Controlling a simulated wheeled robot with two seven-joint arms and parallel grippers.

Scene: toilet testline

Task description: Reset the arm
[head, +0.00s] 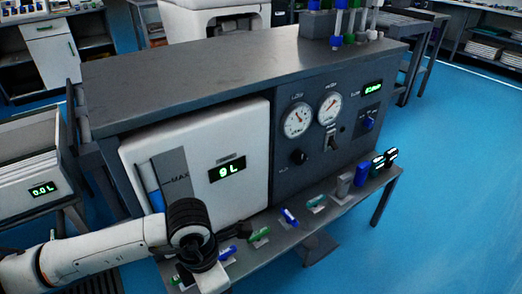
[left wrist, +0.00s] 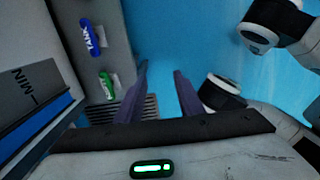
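My left arm (head: 110,248) comes in from the left in the head view, its black-ringed wrist in front of the white tank panel. Its fingers are hard to make out there. In the left wrist view my left gripper (left wrist: 160,70) has its two dark fingers spread apart, with nothing between them. The floor and a dark grating lie beyond them. My right gripper is not in view. White and black arm links (left wrist: 270,25) show at the right of the left wrist view.
The white tank panel (head: 195,190) reads 9 L, close behind my left wrist. A low shelf (head: 345,205) carries several coloured labelled items, including a blue TANK one (left wrist: 87,38). A dark bench (head: 230,70) with gauges stands behind. Blue floor (head: 450,170) is clear at the right.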

